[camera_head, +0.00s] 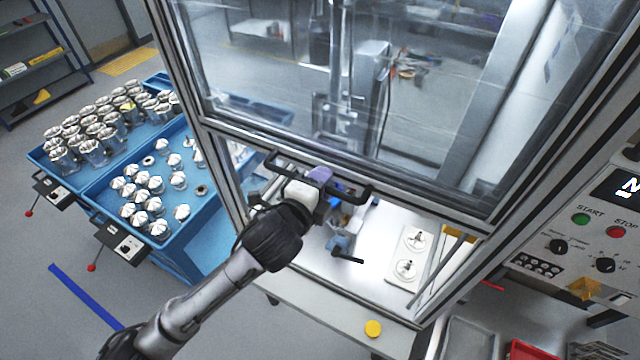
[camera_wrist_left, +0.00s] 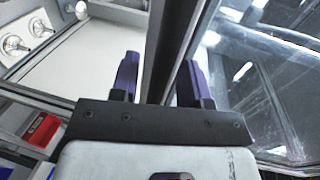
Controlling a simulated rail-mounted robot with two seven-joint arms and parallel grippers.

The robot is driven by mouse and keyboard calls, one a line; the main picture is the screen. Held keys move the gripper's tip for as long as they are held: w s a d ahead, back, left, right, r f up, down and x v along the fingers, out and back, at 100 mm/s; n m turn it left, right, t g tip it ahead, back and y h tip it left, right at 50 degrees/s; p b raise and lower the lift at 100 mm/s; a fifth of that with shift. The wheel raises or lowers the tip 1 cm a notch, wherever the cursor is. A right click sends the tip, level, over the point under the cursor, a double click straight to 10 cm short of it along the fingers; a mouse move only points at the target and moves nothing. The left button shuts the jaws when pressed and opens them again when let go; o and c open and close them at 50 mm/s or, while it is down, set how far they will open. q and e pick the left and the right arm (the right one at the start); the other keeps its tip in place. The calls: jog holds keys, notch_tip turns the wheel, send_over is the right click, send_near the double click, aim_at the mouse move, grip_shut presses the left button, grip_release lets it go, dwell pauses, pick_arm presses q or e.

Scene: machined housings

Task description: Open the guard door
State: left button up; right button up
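The guard door (camera_head: 345,140) is a clear panel in a grey metal frame on the machine front. Its lower edge stands above the machine bed, leaving an open gap below. A black bar handle (camera_head: 358,190) runs along the door's lower edge. My left gripper (camera_head: 321,176) is at the handle's middle, with purple fingertips around the bar. In the left wrist view the fingers (camera_wrist_left: 160,78) stand on either side of a dark bar and appear closed on it. The clear panel (camera_wrist_left: 245,85) shows on the right there. My right gripper is in neither view.
Blue trays (camera_head: 190,236) with several metal parts stand left of the machine. A control panel (camera_head: 590,235) is at right. Inside, a white plate (camera_head: 410,255) holds two metal parts near a blue fixture (camera_head: 340,243).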

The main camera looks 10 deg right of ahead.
pick_arm(q)
jog(key=b+v, duration=0.4)
jog(key=v, duration=0.9)
jog(key=shift+s+a, duration=0.25)
jog(key=shift+s, duration=0.1)
jog(key=shift+r, duration=0.1)
